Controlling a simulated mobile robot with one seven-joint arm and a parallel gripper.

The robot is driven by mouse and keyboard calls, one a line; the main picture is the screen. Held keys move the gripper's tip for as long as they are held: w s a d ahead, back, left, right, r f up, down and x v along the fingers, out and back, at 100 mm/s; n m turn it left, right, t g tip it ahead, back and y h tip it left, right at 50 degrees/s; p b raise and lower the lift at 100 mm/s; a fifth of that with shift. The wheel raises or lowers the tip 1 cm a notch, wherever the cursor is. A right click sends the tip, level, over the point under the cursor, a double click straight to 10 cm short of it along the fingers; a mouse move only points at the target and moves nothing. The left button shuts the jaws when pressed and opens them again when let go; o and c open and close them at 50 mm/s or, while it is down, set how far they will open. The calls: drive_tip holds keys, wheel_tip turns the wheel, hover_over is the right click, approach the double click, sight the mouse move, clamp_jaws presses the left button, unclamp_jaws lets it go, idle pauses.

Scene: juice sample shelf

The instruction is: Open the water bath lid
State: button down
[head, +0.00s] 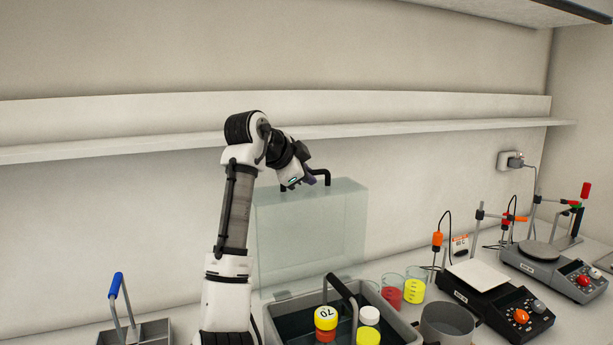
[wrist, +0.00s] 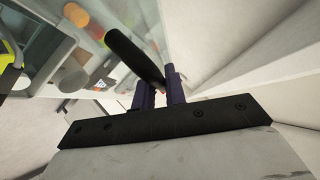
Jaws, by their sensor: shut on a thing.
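The clear, pale lid (head: 310,230) of the water bath stands upright behind the open grey bath (head: 285,296). Its black handle (head: 322,177) is at the lid's upper edge. My gripper (head: 308,181) is at this handle. In the wrist view my two purple fingers (wrist: 160,92) are shut on the black handle (wrist: 132,55), whose bar runs up and left from them. The exact contact is partly hidden by the fingers.
A wall shelf (head: 400,130) runs behind and above my arm. Beakers with red (head: 390,292) and yellow (head: 413,290) contents, a grey pot (head: 447,322) and two stirrer plates (head: 497,297) stand to the right. A blue-handled rack (head: 150,330) is at the left.

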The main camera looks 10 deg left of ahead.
drive_tip(key=shift+w+a+f+n+g, duration=0.2)
drive_tip(key=shift+w+a, duration=0.2)
drive_tip(key=shift+w, duration=0.2)
drive_tip(key=shift+w+a+f+n+g, duration=0.1)
drive_tip(key=shift+w+a+f+g, duration=0.1)
drive_tip(key=shift+w+a, duration=0.3)
drive_tip(key=shift+w+r, duration=0.1)
drive_tip(key=c, duration=1.9)
unclamp_jaws()
drive_tip(key=o, duration=0.4)
drive_tip(key=shift+w+a, duration=0.15)
drive_tip(key=shift+w, duration=0.1)
drive_tip(key=shift+o, duration=0.2)
drive_tip(key=shift+s, duration=0.1)
drive_tip(key=shift+s, duration=0.2)
drive_tip(key=b+v, duration=0.3)
drive_tip(key=v, duration=1)
drive_tip(key=shift+a+r, duration=0.25)
drive_tip(key=shift+r, duration=0.05)
